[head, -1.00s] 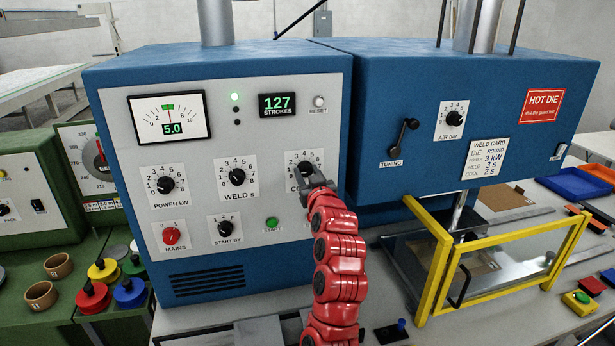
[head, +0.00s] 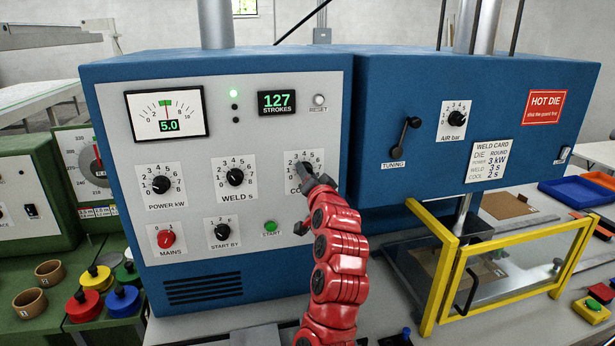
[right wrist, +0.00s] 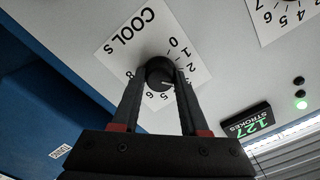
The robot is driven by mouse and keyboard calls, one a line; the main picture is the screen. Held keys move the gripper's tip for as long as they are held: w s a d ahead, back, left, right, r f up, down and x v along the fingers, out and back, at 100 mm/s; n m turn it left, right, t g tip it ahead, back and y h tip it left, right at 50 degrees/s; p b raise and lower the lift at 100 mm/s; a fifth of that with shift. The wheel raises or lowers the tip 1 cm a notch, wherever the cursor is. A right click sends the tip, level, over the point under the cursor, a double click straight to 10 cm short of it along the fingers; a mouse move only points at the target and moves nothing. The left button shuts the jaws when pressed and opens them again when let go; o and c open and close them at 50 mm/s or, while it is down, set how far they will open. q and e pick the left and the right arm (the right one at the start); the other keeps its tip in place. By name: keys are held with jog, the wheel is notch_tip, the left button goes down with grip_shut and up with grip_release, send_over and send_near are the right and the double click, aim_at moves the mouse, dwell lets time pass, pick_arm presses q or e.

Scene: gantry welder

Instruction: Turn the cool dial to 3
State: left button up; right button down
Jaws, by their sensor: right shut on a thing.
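In the right wrist view the two fingers are shut on the cool dial (right wrist: 159,72), one on each side of the knob. A pale pointer mark shows on the knob, towards the right finger. That finger hides part of the scale, so I cannot read the exact setting. My left gripper is not in view.
The weld s dial (head: 235,177) is left of the cool dial, and the start button (head: 270,227) is below left. The blue press head (head: 400,90) stands to the right, above a yellow guard frame (head: 448,270). A weld card (head: 489,160) hangs on it.

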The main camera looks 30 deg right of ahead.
jog(key=shift+f+m, duration=0.1)
jog(key=shift+m, duration=0.5)
jog(key=shift+c, duration=2.1)
grip_release()
jog(key=b+v, duration=1.7)
jog(key=b, duration=0.1)
jog(key=shift+s, duration=0.2)
